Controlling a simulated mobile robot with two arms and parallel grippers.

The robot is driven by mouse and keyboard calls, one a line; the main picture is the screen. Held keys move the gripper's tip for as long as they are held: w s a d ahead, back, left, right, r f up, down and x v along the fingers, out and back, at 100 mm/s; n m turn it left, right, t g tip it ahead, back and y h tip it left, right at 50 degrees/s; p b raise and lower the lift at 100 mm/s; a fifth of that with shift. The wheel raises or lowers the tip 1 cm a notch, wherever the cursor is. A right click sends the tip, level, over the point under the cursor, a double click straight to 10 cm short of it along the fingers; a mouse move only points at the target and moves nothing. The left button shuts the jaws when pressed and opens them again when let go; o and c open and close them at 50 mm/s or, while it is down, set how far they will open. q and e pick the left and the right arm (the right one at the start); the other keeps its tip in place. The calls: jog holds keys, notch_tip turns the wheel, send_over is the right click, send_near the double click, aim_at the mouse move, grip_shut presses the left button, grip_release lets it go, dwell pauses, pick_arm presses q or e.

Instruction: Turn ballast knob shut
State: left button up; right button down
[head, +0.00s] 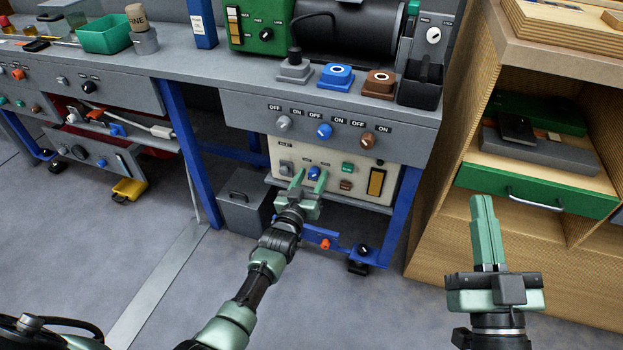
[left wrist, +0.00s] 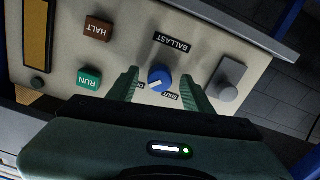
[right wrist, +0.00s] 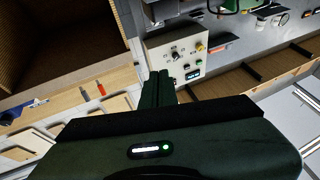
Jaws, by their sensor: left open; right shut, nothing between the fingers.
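The ballast knob is the blue knob (left wrist: 159,80) under the BALLAST label on the pale control panel (left wrist: 205,45); it has a white pointer line. A SHUT label sits close to it, and another label is partly hidden by a finger. In the head view the knob (head: 313,173) shows between the fingertips of my left gripper (head: 309,178). My left gripper is open, one finger on each side of the knob; I cannot tell if they touch it. My right gripper (head: 483,205) is shut and empty, off to the right before the wooden cabinet.
The panel also bears a green RUN button (left wrist: 89,79), a brown HALT button (left wrist: 98,29) and a grey knob (left wrist: 228,79). Above it, a drawer front carries several OFF/ON knobs (head: 324,131). A grey bin (head: 240,200) stands left of the panel. A green drawer (head: 530,190) is at right.

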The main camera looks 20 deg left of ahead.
pick_arm(q)
grip_shut()
